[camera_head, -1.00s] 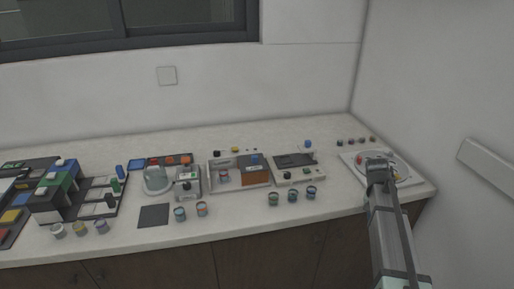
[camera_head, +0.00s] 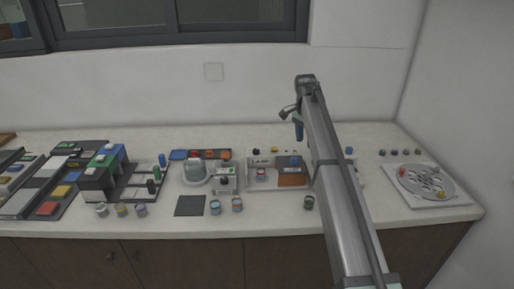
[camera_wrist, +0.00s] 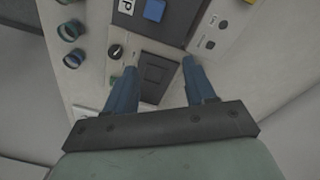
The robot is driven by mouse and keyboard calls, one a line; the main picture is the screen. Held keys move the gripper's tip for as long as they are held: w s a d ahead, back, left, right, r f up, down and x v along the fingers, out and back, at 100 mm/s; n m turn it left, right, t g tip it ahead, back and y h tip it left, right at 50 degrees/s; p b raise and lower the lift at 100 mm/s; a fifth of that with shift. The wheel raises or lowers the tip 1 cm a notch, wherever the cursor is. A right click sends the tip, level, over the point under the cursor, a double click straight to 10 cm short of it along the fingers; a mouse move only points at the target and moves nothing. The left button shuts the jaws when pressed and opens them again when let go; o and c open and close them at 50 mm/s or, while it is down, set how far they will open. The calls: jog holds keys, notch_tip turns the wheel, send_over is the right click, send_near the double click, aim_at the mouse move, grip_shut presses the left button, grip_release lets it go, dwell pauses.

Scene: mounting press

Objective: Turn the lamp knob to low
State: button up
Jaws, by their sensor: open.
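A black round knob with a light mark (camera_wrist: 116,52) is on a pale panel in the wrist view. I cannot read any label that names it as the lamp knob. A dark recessed plate (camera_wrist: 155,75) is to its right. My gripper (camera_wrist: 160,65) is open and empty, its two blue fingers apart over this panel. The knob is just beyond the left fingertip, apart from it.
Cups (camera_wrist: 72,58) stand left of the panel. A round plate (camera_head: 425,182) is at right. The counter's back strip (camera_head: 110,132) is mostly clear.

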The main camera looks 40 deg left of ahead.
notch_tip(320, 180, up, 6)
jog(key=m, duration=0.1)
send_over(256, 150)
jog(key=shift+y, duration=0.4)
notch_tip(256, 150, down, 14)
jog(key=shift+w+a+r, duration=0.1)
jog(key=shift+r, duration=0.15)
jog(key=shift+c, duration=0.3)
grip_shut()
